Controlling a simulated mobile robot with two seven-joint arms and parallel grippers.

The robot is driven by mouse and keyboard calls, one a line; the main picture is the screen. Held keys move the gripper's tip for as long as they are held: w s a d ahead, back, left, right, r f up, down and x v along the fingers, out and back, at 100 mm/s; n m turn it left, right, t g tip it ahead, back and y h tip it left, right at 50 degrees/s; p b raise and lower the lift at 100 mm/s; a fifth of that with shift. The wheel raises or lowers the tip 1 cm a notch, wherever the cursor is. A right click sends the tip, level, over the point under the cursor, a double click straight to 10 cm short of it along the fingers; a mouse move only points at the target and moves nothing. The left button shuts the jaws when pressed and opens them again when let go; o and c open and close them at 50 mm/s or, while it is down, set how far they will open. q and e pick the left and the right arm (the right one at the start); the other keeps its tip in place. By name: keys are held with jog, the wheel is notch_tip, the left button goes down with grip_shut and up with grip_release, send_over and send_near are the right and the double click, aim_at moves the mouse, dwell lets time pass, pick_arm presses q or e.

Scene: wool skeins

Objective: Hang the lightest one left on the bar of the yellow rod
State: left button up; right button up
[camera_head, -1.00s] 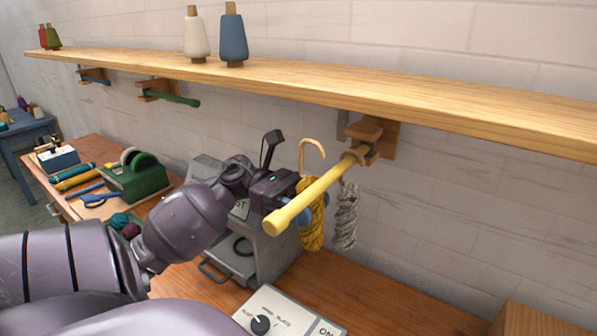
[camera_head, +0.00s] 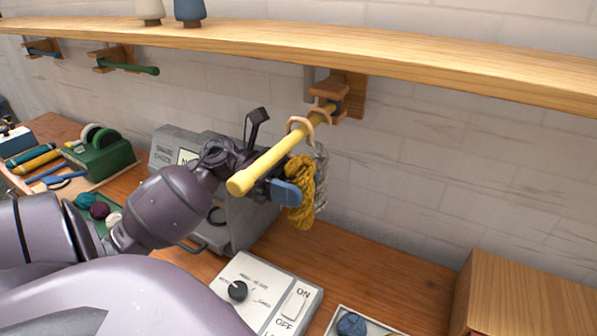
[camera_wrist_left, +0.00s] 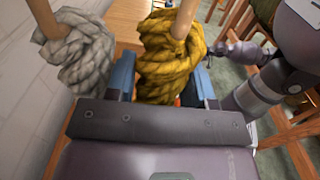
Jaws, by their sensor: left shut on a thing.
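The yellow rod (camera_head: 268,164) juts out from a wooden bracket under the shelf. A grey skein (camera_head: 321,182) hangs by its wooden hook near the rod's bracket end; it shows at left in the left wrist view (camera_wrist_left: 82,58). My left gripper (camera_head: 287,191) is shut on a mustard-yellow skein (camera_head: 304,187), just under the rod. The skein fills the space between the blue fingers in the left wrist view (camera_wrist_left: 168,62). Its tan hook (camera_head: 296,121) arches at the rod, in front of the grey one's; whether it rests on the bar I cannot tell. My right gripper is not in view.
The long wooden shelf (camera_head: 420,64) runs above the rod, with a green rod (camera_head: 134,67) further left. Below stand a grey machine (camera_head: 240,222), a switch box (camera_head: 265,290) and a wooden box (camera_head: 525,295). The wall right of the rod is clear.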

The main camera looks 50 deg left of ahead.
pick_arm(q)
jog(key=shift+f, duration=0.25)
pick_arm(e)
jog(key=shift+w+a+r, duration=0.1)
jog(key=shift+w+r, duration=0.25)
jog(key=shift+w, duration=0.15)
pick_arm(q)
jog(key=o, duration=1)
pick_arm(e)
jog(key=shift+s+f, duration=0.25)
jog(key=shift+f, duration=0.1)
pick_arm(q)
jog(key=shift+a, duration=0.1)
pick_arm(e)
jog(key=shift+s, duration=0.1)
